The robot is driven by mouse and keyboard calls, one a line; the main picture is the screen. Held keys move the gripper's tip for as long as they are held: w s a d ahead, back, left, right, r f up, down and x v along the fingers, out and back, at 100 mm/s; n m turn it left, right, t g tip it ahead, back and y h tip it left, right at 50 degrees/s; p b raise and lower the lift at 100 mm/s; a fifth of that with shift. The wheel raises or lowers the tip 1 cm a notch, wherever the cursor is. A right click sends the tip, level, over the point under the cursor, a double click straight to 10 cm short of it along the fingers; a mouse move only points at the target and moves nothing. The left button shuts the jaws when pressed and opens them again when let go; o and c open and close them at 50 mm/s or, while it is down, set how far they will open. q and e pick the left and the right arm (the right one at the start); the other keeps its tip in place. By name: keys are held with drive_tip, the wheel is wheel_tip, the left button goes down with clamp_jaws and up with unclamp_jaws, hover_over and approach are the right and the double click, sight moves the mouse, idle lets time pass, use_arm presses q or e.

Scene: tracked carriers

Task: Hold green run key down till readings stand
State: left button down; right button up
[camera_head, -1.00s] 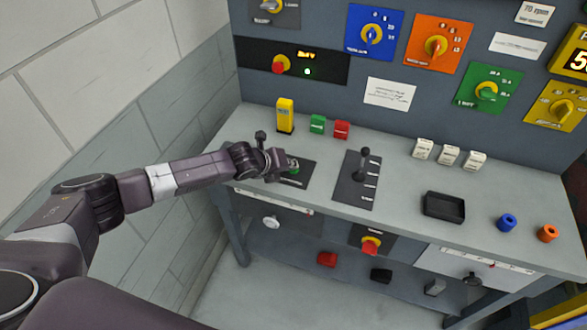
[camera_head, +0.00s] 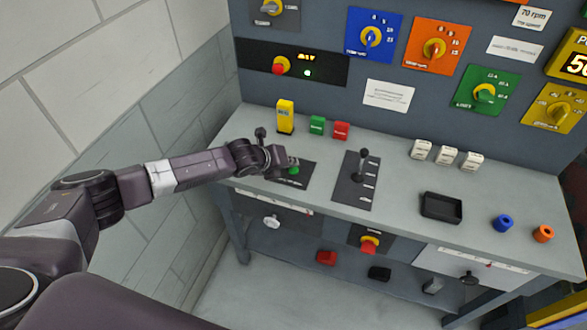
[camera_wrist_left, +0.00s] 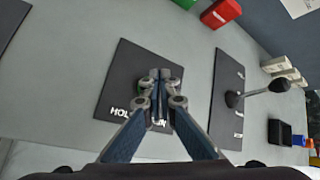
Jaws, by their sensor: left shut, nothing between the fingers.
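The green run key (camera_head: 294,171) sits on a dark plate (camera_head: 301,178) on the bench. The wrist view shows this plate (camera_wrist_left: 118,80) with partly covered white lettering beginning "HOL". My left gripper (camera_head: 291,163) is over the key, its fingers shut with nothing between them. In the wrist view the shut left fingers (camera_wrist_left: 160,76) cover most of the key, with only traces of green beside them. I cannot tell whether the key is pressed down. A small panel display (camera_head: 307,57) shows orange characters too small to read, above a green light. My right gripper is not in view.
A black lever (camera_head: 363,165) stands on a plate right of the key. A yellow block (camera_head: 285,116), a green block (camera_head: 317,125) and a red block (camera_head: 341,130) are behind. A black tray (camera_head: 442,208) lies farther right. A wall is at left.

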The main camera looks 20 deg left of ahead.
sight(292, 171)
use_arm(q)
drive_tip(key=shift+r, duration=0.1)
wheel_tip(292, 171, up, 5)
drive_tip(key=p, duration=0.4)
drive_tip(key=shift+p, duration=0.4)
idle(1.6)
